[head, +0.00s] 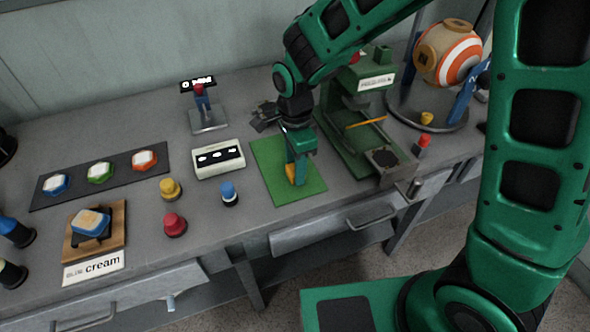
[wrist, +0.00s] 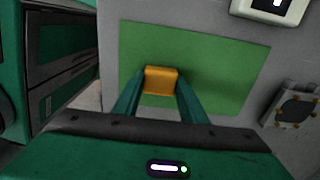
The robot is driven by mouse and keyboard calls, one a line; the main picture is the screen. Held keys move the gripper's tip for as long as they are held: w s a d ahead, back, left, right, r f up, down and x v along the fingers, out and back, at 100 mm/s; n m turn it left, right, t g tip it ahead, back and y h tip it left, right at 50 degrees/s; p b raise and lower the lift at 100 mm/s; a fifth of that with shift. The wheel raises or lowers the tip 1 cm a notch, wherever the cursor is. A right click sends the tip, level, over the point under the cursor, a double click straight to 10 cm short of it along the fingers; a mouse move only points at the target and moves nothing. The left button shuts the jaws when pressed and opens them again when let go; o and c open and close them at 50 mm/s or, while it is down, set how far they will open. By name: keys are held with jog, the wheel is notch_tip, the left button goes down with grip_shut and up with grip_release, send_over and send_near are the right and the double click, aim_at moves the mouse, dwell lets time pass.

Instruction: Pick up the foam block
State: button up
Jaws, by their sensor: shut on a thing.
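The foam block (wrist: 161,80) is a small orange-yellow block between my two fingers in the wrist view. In the head view the foam block (head: 291,173) shows partly behind my finger, low over the green mat (head: 269,153). My gripper (head: 296,180) points down over the mat and is shut on the block. In the wrist view my gripper (wrist: 160,92) has a finger on each side of the block. I cannot tell whether the block touches the mat.
A green press (head: 352,125) stands right of the mat. A white box with a dark display (head: 219,159) stands to its left. Blue (head: 229,194), yellow (head: 170,189) and red (head: 174,225) knobbed pieces stand further left. The bench's front edge is close to the mat.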

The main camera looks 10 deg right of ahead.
aim_at(293, 170)
jog(key=shift+r, duration=0.15)
jog(key=shift+r, duration=0.3)
jog(key=r, duration=0.3)
jog(key=shift+s+a+r, duration=0.2)
jog(key=shift+a+r, duration=0.1)
jog(key=shift+r, duration=0.05)
jog(key=s+a+r, duration=0.6)
jog(key=s+a, duration=0.1)
jog(key=shift+s+a+r, duration=0.2)
jog(key=shift+s+a, duration=0.2)
jog(key=shift+o, duration=0.9)
jog(key=shift+w+d, duration=0.1)
